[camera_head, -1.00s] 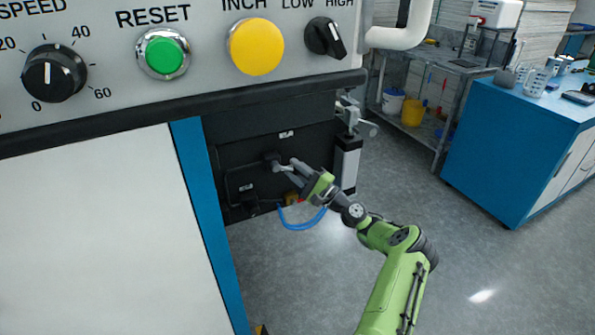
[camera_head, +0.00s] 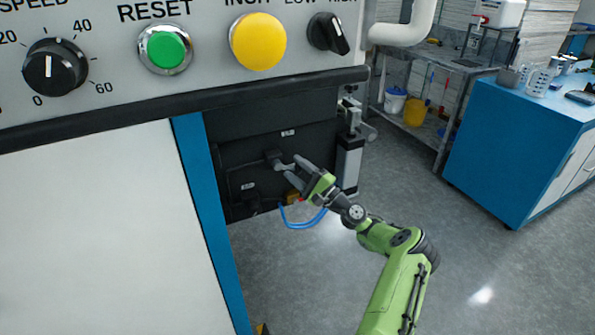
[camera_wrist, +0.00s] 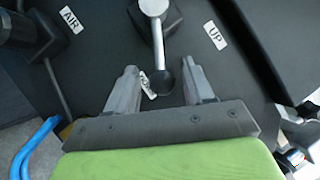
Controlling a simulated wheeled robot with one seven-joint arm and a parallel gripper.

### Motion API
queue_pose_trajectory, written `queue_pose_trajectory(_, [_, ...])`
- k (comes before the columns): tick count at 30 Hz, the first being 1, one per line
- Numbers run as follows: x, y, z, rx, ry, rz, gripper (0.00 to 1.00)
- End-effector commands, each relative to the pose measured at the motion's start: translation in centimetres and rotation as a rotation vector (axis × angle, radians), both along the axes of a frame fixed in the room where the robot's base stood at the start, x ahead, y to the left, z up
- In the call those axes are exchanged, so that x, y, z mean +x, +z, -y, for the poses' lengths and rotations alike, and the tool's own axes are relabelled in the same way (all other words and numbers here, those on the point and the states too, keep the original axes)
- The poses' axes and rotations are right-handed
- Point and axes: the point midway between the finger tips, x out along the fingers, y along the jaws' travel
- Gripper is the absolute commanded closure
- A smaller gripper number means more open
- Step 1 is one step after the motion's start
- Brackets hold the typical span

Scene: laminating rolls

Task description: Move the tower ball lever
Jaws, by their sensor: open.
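The tower ball lever (camera_wrist: 158,45) has a silver shaft and a dark ball knob (camera_wrist: 161,82). In the wrist view the shaft runs from a dark pivot block at the top down between my fingers. My gripper (camera_wrist: 159,68) is open, with one finger on each side of the knob and a visible gap on both sides. In the head view the lever (camera_head: 285,166) is small on the dark machine panel, and my gripper (camera_head: 293,168) is at its end. A white "UP" label (camera_wrist: 215,35) lies right of the lever; another label behind the knob is partly hidden.
An "AIR" label (camera_wrist: 70,19) and dark fitting are at the left. Blue hoses (camera_head: 302,222) hang below the lever. A grey cylinder (camera_head: 348,160) stands right of the panel. The control panel with knobs (camera_head: 258,41) overhangs above. Open floor lies right, before a blue cabinet (camera_head: 520,140).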

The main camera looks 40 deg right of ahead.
Motion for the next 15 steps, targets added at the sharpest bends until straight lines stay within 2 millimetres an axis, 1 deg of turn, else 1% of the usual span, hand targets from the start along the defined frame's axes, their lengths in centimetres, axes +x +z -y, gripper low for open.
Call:
queue_pose_trajectory(2, [-0.1, 0.0, 0.0, -0.001, -0.001, 0.001, 0.48])
queue_pose_trajectory(5, [-0.9, -0.2, 0.3, 0.0, -0.002, 0.001, 0.48])
queue_pose_trajectory(8, [-2.9, -0.8, 0.7, 0.003, -0.005, 0.0, 0.48])
queue_pose_trajectory(15, [-9.4, -3.1, 1.9, 0.003, -0.005, 0.0, 0.48])
